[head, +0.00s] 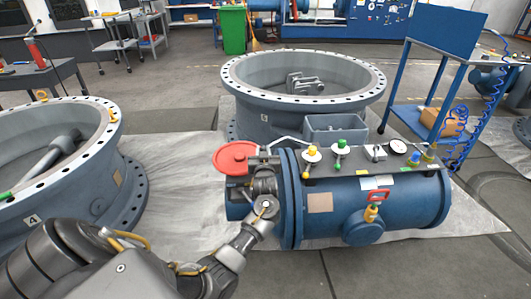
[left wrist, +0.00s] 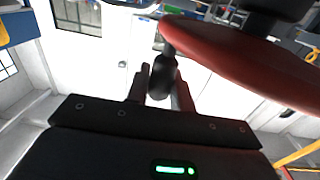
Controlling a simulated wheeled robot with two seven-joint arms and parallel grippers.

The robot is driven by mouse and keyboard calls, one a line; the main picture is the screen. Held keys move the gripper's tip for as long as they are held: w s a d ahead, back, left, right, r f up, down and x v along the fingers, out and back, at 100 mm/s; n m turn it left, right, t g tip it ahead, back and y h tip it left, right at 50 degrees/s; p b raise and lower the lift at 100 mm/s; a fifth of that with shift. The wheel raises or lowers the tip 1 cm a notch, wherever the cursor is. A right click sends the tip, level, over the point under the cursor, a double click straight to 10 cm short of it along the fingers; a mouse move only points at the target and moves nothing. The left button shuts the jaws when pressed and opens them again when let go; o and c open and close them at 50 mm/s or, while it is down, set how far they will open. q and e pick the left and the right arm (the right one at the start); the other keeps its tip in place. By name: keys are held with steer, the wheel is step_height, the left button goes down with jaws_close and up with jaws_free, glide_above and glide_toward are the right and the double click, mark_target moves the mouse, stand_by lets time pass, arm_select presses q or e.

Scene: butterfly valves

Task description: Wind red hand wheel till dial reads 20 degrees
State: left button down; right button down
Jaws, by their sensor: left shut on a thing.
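The red hand wheel (head: 234,156) sits at the left end of the blue valve cylinder (head: 330,205). In the left wrist view the wheel's red rim (left wrist: 240,50) fills the upper right, and a black crank handle (left wrist: 163,76) hangs from it. My left gripper (left wrist: 160,88) is shut on this handle, one finger on each side. In the head view my left gripper (head: 262,158) is beside the wheel's right edge, partly hidden by its own wrist. A round white-faced dial (head: 398,147) stands on top of the cylinder; its reading is too small to tell. My right gripper is not in view.
Yellow (head: 312,153) and green-marked (head: 341,147) fittings stand on the cylinder's top plate. A red-handled valve (head: 377,196) is on its front. A large flanged ring (head: 245,97) stands behind, another (head: 60,200) at left. A blue cart (head: 405,85) is at right.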

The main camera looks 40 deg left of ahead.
arm_select(q)
steer(key=shift+w+a+n+g+y, duration=0.1)
steer(key=shift+w+n+g+y, duration=0.3)
steer(key=shift+w+y, duration=0.15)
steer(key=shift+w+a+h, duration=0.25)
steer(key=shift+w, duration=0.2)
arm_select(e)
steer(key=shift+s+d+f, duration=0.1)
arm_select(q)
steer(key=shift+r, duration=0.1)
steer(key=c, duration=1.3)
jaws_free()
steer(key=shift+o, duration=0.2)
steer(key=shift+a, duration=0.1)
steer(key=shift+s, duration=0.1)
steer(key=shift+s+d, duration=0.2)
steer(key=shift+d, duration=0.05)
steer(key=p+v, duration=0.2)
steer(key=v, duration=0.8)
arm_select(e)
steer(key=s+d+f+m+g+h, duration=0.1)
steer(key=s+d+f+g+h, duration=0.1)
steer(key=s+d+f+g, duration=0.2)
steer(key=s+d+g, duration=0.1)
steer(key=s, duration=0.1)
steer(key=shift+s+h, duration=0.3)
arm_select(q)
steer(key=shift+d, duration=0.1)
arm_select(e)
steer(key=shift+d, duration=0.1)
